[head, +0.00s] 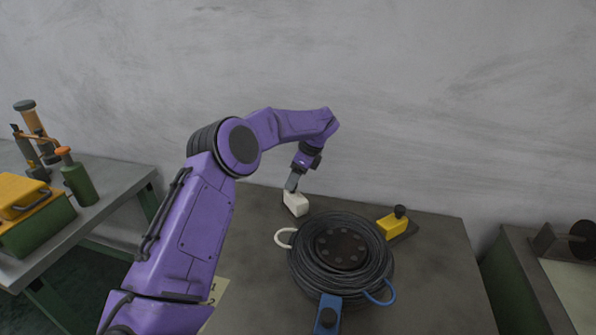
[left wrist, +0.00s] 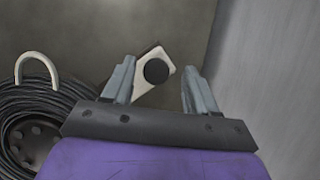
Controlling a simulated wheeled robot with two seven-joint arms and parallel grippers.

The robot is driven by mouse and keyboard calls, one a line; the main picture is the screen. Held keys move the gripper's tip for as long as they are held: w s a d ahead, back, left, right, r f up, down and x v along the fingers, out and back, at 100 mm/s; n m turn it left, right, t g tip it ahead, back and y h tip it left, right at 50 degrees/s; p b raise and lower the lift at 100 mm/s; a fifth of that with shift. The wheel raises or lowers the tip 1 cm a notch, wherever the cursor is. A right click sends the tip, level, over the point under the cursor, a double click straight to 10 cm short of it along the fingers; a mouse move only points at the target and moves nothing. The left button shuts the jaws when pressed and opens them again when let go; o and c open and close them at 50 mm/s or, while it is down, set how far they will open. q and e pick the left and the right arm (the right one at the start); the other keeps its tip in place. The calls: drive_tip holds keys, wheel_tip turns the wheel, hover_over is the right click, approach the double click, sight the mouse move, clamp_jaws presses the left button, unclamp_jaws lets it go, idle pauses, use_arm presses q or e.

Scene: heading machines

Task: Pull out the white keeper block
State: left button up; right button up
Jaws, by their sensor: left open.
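The white keeper block (head: 296,204) stands on the dark table behind and to the left of the wire coil, near the wall. In the left wrist view the white block (left wrist: 142,83) shows a round black knob (left wrist: 156,71) on top. My left gripper (head: 291,185) is right above the block. In the left wrist view its two fingers (left wrist: 158,84) are apart, with the knob and part of the block seen between them, nearer the left finger. Whether a finger touches the block cannot be told. My right gripper is not in view.
The black wire coil (head: 306,258) fills the table's middle, with a white loop (head: 284,238) and a blue loop (head: 386,296). A yellow block (head: 391,227) and a blue block (head: 327,316) stand beside it. The grey wall (head: 420,110) is close behind. The table's right side is clear.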

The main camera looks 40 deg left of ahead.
use_arm(q)
drive_tip(key=v, duration=0.9)
drive_tip(key=shift+r+b, duration=0.2)
drive_tip(key=shift+b, duration=0.2)
drive_tip(key=shift+d, duration=0.15)
